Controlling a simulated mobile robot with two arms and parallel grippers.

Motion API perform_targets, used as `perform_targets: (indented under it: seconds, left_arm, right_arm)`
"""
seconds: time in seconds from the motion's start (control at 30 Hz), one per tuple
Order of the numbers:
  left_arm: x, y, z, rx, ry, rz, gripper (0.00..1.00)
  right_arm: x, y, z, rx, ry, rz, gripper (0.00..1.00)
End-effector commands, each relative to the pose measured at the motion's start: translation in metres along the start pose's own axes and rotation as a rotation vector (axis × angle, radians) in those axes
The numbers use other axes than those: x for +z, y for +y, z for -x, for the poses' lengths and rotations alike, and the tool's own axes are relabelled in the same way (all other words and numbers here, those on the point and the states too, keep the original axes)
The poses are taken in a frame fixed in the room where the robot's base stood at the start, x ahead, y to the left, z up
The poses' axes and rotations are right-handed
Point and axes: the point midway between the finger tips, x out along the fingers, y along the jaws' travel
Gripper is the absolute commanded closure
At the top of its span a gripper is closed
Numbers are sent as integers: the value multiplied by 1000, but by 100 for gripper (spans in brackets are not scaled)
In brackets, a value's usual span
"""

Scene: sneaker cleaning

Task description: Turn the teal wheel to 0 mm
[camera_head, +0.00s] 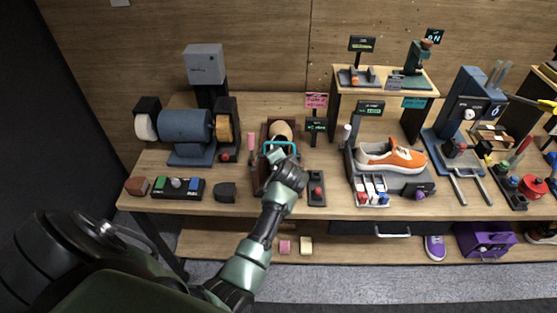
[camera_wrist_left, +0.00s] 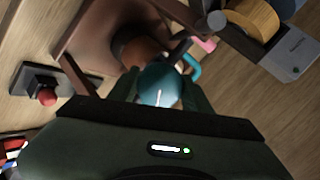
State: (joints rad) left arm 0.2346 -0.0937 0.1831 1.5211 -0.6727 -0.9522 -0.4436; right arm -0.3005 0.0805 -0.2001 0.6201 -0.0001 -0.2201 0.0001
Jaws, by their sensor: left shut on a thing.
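The teal wheel (camera_wrist_left: 160,84) shows as a round teal part between the fingers of my left gripper in the left wrist view. My left gripper (camera_head: 282,161) is shut on it, at the front of a brown wooden stand (camera_head: 265,178) in the head view. A teal bar (camera_head: 280,144) shows just behind the gripper; it also shows in the left wrist view (camera_wrist_left: 193,66). The gripper hides most of the wheel in the head view. A small dark sign (camera_head: 317,127) with green text stands right of the stand, too small to read. My right gripper is not in view.
A blue grinder (camera_head: 187,126) stands to the left. A black box with a red button (camera_head: 317,191) stands close to the right of my gripper. An orange sneaker (camera_head: 391,157) lies farther right. Bare tabletop (camera_head: 240,206) shows along the front edge.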

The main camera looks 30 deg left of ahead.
Motion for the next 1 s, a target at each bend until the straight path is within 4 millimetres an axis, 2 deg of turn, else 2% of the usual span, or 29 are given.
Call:
perform_targets:
  seconds: [0.2,0.5,1.0]
  left_arm:
    - [1,1,0,35,-3,192,92]
    - [1,1,0,67,-3,385,92]
    - [1,2,0,85,-3,486,92]
  right_arm:
    - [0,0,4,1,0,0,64]
    - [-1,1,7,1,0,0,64]
    - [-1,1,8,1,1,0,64]
